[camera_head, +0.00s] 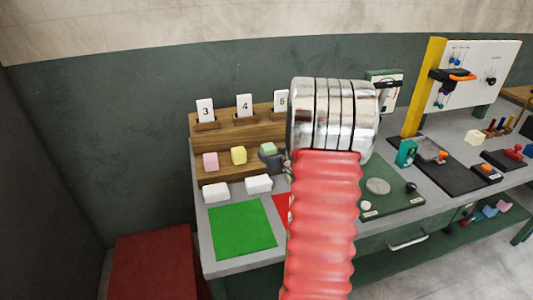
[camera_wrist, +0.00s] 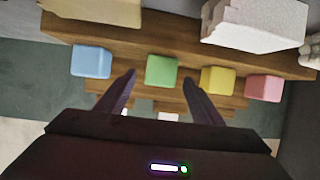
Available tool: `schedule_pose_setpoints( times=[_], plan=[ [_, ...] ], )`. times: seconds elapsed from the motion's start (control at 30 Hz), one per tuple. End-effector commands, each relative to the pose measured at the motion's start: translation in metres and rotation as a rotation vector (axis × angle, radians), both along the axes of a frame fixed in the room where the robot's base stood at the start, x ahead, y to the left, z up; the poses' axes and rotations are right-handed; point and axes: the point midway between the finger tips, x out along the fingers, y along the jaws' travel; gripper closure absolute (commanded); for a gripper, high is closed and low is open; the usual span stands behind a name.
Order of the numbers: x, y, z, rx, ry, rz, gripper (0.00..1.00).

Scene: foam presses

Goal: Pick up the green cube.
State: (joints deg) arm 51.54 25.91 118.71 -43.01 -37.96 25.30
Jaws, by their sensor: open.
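The green cube (camera_wrist: 161,71) sits on a wooden ledge in the wrist view, between a blue cube (camera_wrist: 91,61) and a yellow cube (camera_wrist: 217,80). In the head view the green cube (camera_head: 268,149) shows on the stepped wooden rack, just left of my arm. My gripper (camera_wrist: 159,80) is open in the wrist view, its two dark fingers on either side of the line to the green cube. Nothing is between the fingers that I can tell is held. In the head view a small dark part of my gripper (camera_head: 272,160) shows close to the green cube; my arm hides the rest.
A pink cube (camera_wrist: 264,87) stands beyond the yellow one. White blocks (camera_head: 216,192) lie in front of the wooden rack (camera_head: 222,176). A green mat (camera_head: 242,229) lies clear on the bench. Number cards stand on the rack's upper step.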

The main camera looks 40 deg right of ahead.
Motion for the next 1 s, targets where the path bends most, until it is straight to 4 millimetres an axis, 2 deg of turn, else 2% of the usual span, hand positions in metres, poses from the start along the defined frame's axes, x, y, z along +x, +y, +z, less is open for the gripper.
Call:
schedule_pose_setpoints(
  times=[0.33, 0.73, 1.0],
  plan=[
    [0.003, -0.001, -0.002, 0.000, 0.001, 0.000, 0.39],
    [0.039, -0.015, -0.018, 0.001, 0.001, 0.001, 0.39],
    [0.045, -0.018, -0.021, 0.000, 0.001, 0.000, 0.39]
  ],
)
